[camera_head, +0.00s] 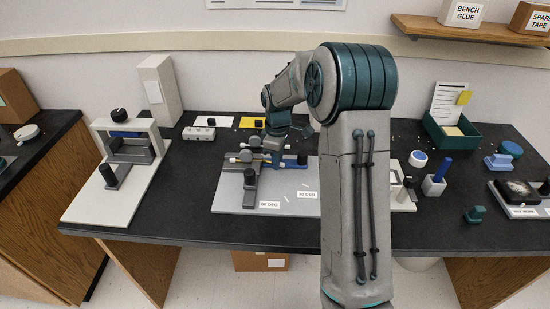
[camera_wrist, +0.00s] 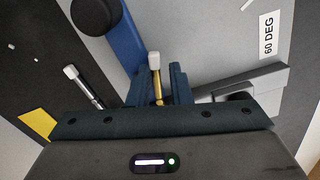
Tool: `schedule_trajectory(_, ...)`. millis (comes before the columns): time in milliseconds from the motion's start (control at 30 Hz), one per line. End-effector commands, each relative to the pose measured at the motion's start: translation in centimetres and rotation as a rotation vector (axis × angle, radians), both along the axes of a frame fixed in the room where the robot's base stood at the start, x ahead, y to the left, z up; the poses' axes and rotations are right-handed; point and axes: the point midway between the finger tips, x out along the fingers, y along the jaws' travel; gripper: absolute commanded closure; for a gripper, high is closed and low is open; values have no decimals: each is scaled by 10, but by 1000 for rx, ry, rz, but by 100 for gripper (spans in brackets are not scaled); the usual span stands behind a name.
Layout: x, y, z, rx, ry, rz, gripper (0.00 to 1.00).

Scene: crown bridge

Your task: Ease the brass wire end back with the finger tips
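In the wrist view the brass wire end (camera_wrist: 157,88), with a white cap on its tip, lies between the two dark teal fingers of my gripper (camera_wrist: 160,70). The fingers are parted, with narrow gaps appearing on both sides of the wire; contact is not clear. A steel-coloured wire end (camera_wrist: 86,91) with a white cap lies left of the fingers. A blue arm (camera_wrist: 122,38) with a black knob (camera_wrist: 91,15) runs beside the left finger. In the head view my gripper is low over the bridge fixture, its tips mostly hidden by the wrist.
The fixture's grey plate (camera_head: 229,198) carries a grey arm (camera_head: 250,194) and labels (camera_head: 270,205). A white-framed stand (camera_head: 125,140) is at left. A blue-handled holder (camera_head: 436,182) and green tray (camera_head: 450,138) are at right. Dark bench shows left of the plate.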

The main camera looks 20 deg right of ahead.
Motion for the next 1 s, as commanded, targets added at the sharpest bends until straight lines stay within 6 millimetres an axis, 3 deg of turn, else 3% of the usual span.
schedule_trajectory(33,6,-5,11,-6,-24,-6,69)
schedule_trajectory(600,4,6,75,-3,-11,10,69)
schedule_trajectory(1000,3,6,80,-1,-7,8,69)
